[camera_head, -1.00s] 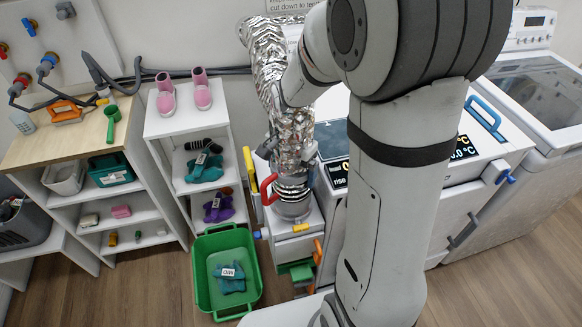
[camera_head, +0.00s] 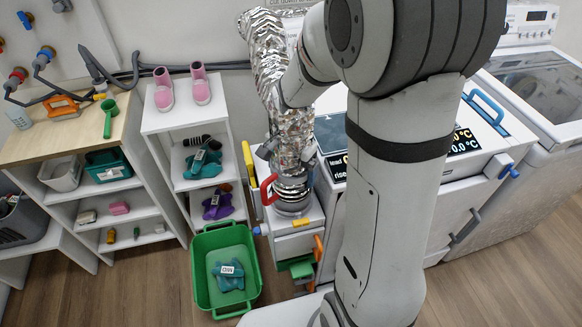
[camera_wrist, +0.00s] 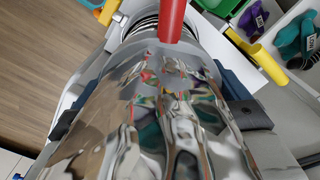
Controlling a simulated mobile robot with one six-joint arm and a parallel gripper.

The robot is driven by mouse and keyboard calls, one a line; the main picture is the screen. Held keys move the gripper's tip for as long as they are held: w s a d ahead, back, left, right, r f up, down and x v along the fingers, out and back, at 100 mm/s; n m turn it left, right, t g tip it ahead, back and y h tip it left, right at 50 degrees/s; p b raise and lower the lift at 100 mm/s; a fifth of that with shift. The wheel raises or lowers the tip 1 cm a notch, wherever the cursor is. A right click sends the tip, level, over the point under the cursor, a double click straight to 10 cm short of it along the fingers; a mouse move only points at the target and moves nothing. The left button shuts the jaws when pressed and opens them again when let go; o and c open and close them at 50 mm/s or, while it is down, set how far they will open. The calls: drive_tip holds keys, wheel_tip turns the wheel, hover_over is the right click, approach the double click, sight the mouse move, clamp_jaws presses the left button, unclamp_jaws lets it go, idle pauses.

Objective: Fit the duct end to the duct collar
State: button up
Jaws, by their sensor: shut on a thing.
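The silver foil duct (camera_head: 268,60) hangs down in front of the wall. Its crinkled lower length fills much of the wrist view (camera_wrist: 150,140). My gripper (camera_wrist: 158,110) is shut around the duct near its lower end, with one dark finger on each side. The duct's lower end stands at the ringed grey duct collar (camera_head: 293,208), which shows at the top of the wrist view (camera_wrist: 146,27). I cannot tell whether the end is fully seated on it. A red handle (camera_head: 267,188) sits beside the collar and also shows in the wrist view (camera_wrist: 172,18).
A yellow handle (camera_head: 248,166) stands left of the collar. A green bin (camera_head: 200,275) with a teal labelled item is on the floor to the left. White shelves (camera_head: 165,122) stand further left; a white appliance (camera_head: 500,150) stands right. Open floor lies in front.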

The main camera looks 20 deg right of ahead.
drive_tip(key=shift+f+b, duration=0.75)
drive_tip(key=shift+f, duration=0.3)
drive_tip(key=o, duration=0.7)
drive_tip(key=shift+r, duration=0.2)
wheel_tip(320, 180, up, 8)
drive_tip(key=shift+f, duration=0.25)
